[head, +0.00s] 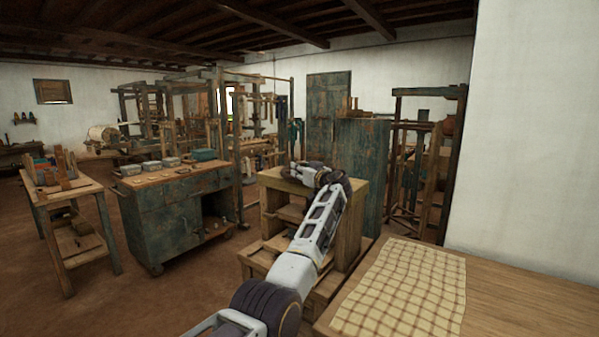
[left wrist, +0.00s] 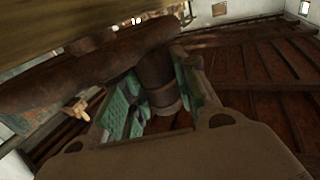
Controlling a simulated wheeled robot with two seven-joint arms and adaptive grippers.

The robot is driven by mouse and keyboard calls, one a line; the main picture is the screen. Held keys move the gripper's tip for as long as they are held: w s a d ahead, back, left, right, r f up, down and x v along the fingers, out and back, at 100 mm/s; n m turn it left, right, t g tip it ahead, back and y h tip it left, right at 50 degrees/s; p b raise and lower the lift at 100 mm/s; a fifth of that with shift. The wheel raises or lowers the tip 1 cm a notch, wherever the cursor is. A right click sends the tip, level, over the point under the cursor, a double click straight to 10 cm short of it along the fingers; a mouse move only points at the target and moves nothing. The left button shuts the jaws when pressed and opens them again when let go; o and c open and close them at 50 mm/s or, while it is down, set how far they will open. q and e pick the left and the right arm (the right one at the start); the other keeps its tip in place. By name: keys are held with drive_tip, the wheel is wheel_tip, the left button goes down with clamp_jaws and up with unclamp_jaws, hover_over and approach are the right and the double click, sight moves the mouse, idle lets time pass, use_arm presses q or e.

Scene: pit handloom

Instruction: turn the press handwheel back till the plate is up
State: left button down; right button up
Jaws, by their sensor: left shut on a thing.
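The wooden press (head: 352,228) stands right of centre in the head view, a thick frame on a low stand. My left arm reaches over its front, and my left gripper (head: 302,172) is at its top beam. In the left wrist view the brown handwheel (left wrist: 85,72) shows close up, with a thick rim and a round upright grip. The left gripper's green-padded fingers (left wrist: 158,92) are shut around that grip, one on each side. In the head view my arm hides most of the wheel and the press opening, so the plate's height cannot be told. My right gripper is not in view.
A table with a checked cloth (head: 405,290) is at the front right, beside a white wall (head: 530,140). A green workbench (head: 185,205) and a wooden side table (head: 65,190) stand left. A green cabinet (head: 362,150) is behind the press. Floor is clear at the front left.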

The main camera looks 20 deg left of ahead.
use_arm(q)
drive_tip(key=shift+d, duration=0.25)
idle(0.6)
drive_tip(key=c, duration=1.1)
unclamp_jaws()
drive_tip(key=shift+s+d, duration=0.1)
drive_tip(key=shift+d, duration=0.1)
drive_tip(key=v, duration=1.1)
drive_tip(key=shift+d, duration=0.3)
